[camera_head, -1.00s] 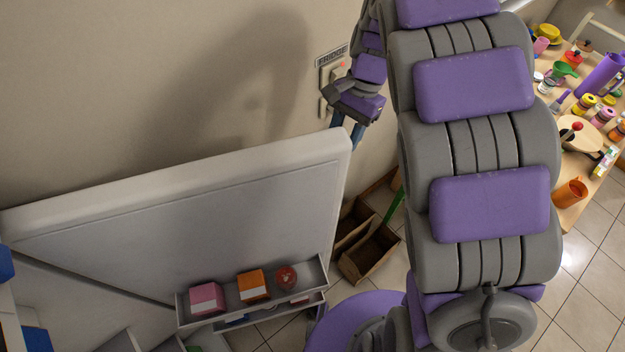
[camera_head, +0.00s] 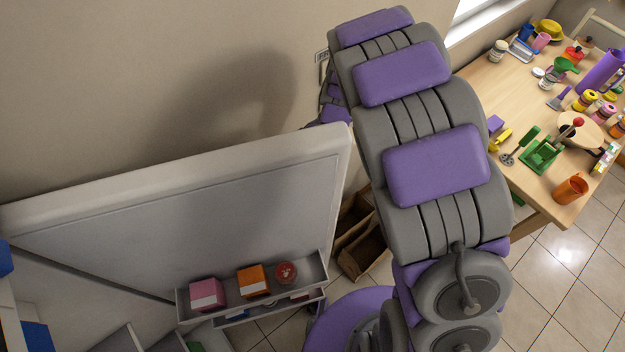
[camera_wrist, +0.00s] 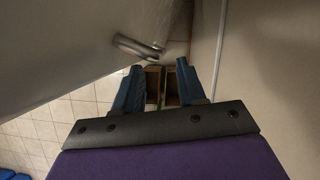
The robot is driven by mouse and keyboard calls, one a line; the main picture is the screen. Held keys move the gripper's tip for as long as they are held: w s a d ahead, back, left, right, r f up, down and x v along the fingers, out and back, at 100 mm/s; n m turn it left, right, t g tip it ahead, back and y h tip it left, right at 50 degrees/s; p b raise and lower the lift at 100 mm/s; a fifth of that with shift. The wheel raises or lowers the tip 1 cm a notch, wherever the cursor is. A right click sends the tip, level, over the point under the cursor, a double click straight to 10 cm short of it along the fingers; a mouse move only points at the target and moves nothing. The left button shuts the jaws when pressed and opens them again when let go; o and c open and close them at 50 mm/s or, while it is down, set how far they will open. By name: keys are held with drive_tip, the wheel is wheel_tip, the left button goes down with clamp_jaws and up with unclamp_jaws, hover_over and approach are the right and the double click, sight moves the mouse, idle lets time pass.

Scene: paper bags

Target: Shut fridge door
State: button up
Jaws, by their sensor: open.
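The fridge door (camera_head: 180,210) stands swung open in the head view, with its inner side and door shelf (camera_head: 255,290) facing me. In the wrist view the door's outer face (camera_wrist: 60,45) fills the upper left, with a metal handle (camera_wrist: 137,47) near its edge. My gripper (camera_wrist: 157,72) is open and empty, its two blue fingers pointing into the gap between the door and the wall. The handle lies ahead of the left finger, and I see no contact. In the head view the fingers are hidden behind the door's far edge and my arm.
The wall (camera_head: 150,80) runs close behind the door. Paper bags (camera_head: 362,245) stand on the floor past the door's free edge. A table (camera_head: 520,100) with many colourful items is at the right. Pink and orange boxes sit on the door shelf.

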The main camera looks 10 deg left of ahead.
drive_tip(key=shift+x, duration=2.65)
drive_tip(key=shift+c, duration=0.3)
clamp_jaws()
